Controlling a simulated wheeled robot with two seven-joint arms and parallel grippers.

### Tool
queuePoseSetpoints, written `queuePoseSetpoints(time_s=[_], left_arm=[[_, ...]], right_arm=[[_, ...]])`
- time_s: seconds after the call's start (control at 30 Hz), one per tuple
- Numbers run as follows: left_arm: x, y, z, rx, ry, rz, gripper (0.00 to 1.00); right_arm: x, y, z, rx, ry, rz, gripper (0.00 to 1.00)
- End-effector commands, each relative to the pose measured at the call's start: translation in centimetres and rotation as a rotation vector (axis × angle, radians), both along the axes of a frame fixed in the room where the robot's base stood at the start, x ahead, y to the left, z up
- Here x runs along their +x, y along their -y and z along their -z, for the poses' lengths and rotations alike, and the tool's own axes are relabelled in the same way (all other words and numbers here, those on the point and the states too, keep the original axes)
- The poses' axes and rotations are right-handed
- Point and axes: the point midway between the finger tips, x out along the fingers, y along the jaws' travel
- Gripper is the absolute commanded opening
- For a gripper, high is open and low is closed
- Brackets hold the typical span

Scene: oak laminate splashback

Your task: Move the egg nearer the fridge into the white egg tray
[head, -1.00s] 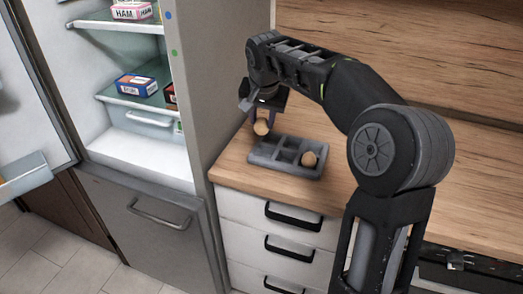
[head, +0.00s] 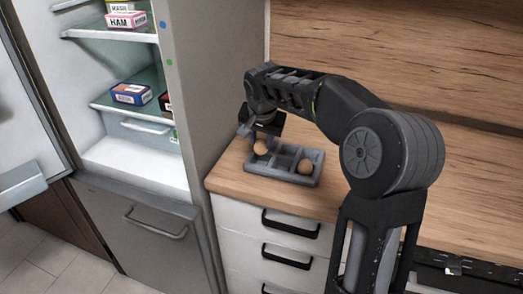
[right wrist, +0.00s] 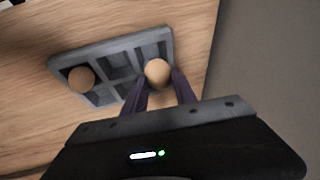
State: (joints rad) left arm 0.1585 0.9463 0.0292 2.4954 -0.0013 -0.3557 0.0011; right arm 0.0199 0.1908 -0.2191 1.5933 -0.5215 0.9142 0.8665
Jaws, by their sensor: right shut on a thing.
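The egg tray (head: 284,177) looks grey rather than white and lies on the wooden counter next to the fridge (head: 225,90). My right gripper (head: 263,139) is shut on a brown egg (head: 261,147) at the tray's fridge-side end. In the right wrist view the held egg (right wrist: 157,72) sits between the purple-grey fingertips (right wrist: 160,84), over the tray's end (right wrist: 110,42); whether it touches the tray I cannot tell. A second brown egg (head: 305,166) rests in a compartment at the tray's other end and also shows in the right wrist view (right wrist: 81,79). My left gripper is out of view.
The fridge stands open at the left, with boxes (head: 130,93) on its shelves. Its side panel rises close beside my right gripper. Drawers (head: 270,235) are below the counter's front edge. The counter to the right of the tray is partly hidden by my right arm.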

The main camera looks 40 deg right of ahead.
Motion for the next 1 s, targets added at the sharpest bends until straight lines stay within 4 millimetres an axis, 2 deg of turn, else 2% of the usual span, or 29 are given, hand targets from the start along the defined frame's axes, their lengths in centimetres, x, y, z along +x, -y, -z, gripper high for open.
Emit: queuePoseSetpoints(time_s=[0.27, 0.57, 0.97, 1.0], left_arm=[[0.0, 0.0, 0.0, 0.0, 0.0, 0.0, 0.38], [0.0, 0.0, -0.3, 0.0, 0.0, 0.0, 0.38], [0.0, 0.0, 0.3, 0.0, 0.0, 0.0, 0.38], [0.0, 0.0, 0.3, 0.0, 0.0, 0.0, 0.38]], right_arm=[[0.0, 0.0, 0.2, -0.001, 0.001, 0.0, 0.0], [0.0, 0.1, 3.6, 0.0, 0.0, 0.0, 0.0], [0.0, 0.0, 4.2, 0.0, 0.002, 0.001, 0.0], [0.0, 0.0, 4.2, 0.0, 0.002, 0.001, 0.34]])
